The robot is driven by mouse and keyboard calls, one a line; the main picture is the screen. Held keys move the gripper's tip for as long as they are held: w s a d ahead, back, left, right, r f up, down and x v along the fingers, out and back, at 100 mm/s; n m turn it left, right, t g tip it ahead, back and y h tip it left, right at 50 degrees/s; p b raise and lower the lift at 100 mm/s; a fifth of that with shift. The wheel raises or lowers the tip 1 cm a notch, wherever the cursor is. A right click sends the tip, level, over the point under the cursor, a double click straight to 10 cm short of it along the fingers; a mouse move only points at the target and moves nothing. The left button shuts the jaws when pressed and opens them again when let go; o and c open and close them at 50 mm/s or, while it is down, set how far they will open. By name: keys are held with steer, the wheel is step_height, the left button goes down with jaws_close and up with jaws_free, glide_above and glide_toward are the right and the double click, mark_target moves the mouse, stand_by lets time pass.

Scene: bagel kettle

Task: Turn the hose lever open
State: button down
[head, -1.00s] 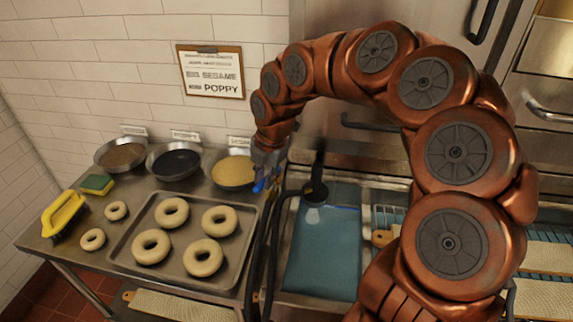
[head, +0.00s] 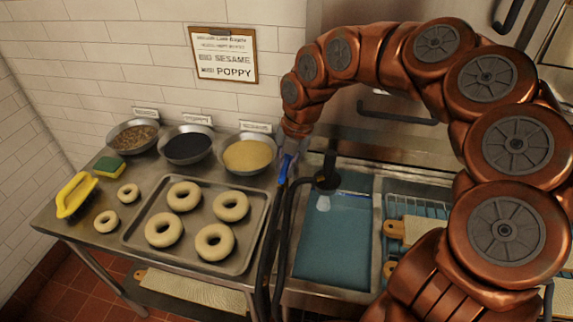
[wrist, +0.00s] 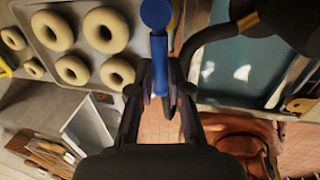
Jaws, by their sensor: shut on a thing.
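The blue hose lever (wrist: 159,62) stands in the middle of the wrist view, with a round blue end at the top. My gripper (wrist: 162,92) is shut on its lower part, one dark finger on each side. In the head view the lever (head: 283,170) shows as a narrow blue strip just under my gripper (head: 290,150), close to upright. The black hose (head: 268,255) runs down below it, beside the tray's right edge. The lever's pivot is not clear in either view.
A tray of bagels (head: 240,268) lies to the left, with bowls of toppings behind it, the yellow one (head: 249,154) nearest. A water-filled basin (head: 330,250) with a dark spout (head: 327,178) is to the right. The wall is behind.

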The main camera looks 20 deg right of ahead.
steer(key=c, duration=1.1)
jaws_free()
steer(key=r, duration=0.4)
steer(key=d+r, duration=0.1)
steer(key=r, duration=0.3)
steer(key=s+d+r, duration=0.1)
steer(key=r, duration=0.2)
steer(key=shift+d+r, duration=0.1)
steer(key=shift+r, duration=0.3)
steer(key=shift+s, duration=0.1)
